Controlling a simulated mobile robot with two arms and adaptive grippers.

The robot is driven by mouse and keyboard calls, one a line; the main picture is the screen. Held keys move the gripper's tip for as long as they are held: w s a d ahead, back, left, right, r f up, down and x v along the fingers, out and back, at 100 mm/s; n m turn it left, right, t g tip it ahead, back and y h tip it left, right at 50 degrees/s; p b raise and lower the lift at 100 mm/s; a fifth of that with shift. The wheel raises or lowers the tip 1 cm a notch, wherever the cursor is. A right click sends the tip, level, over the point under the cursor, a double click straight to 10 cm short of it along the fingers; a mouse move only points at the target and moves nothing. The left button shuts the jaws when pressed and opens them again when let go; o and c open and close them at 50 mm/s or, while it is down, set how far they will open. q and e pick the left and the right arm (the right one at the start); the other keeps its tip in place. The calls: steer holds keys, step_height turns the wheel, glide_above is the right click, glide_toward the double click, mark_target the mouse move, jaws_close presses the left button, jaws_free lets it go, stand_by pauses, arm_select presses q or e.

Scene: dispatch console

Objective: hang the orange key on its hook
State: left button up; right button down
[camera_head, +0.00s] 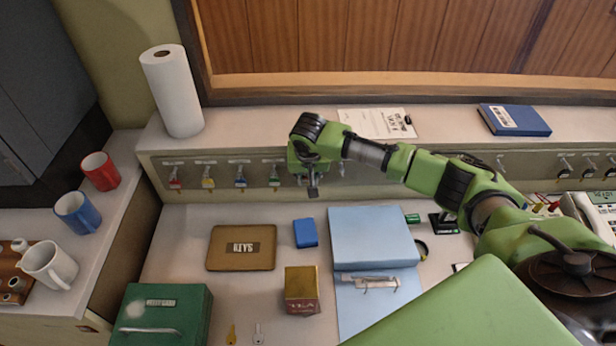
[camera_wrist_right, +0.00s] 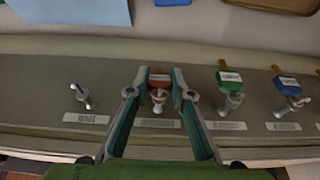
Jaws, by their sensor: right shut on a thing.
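My right gripper (camera_head: 313,192) is at the key rail under the back ledge, just right of the green key (camera_head: 274,175). In the right wrist view my gripper (camera_wrist_right: 160,80) is shut on the orange key (camera_wrist_right: 160,77), of which only a small orange part shows between the fingertips. A metal hook (camera_wrist_right: 157,97) appears right at the key, above a label. I cannot tell whether the key's hole is around the hook. My left gripper is not in view.
The green key (camera_wrist_right: 229,78) and blue key (camera_wrist_right: 287,84) hang beside my gripper; yellow (camera_head: 207,176) and red (camera_head: 174,176) keys hang farther left. An empty hook (camera_wrist_right: 84,97) is on the other side. A blue box (camera_head: 305,232) and tea tin (camera_head: 302,290) stand on the desk.

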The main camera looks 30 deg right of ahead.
steer(key=shift+w+d+r, duration=0.15)
steer(key=shift+w+r, duration=0.1)
steer(key=shift+w, duration=0.05)
steer(key=shift+w+d, duration=0.15)
steer(key=shift+w, duration=0.05)
stand_by(0.4)
steer(key=c, duration=1.7)
jaws_free()
steer(key=shift+w+f, duration=0.1)
steer(key=shift+f, duration=0.25)
steer(key=shift+r+p, duration=0.1)
steer(key=shift+p, duration=0.2)
steer(key=p+v, duration=0.6)
steer(key=p, duration=0.1)
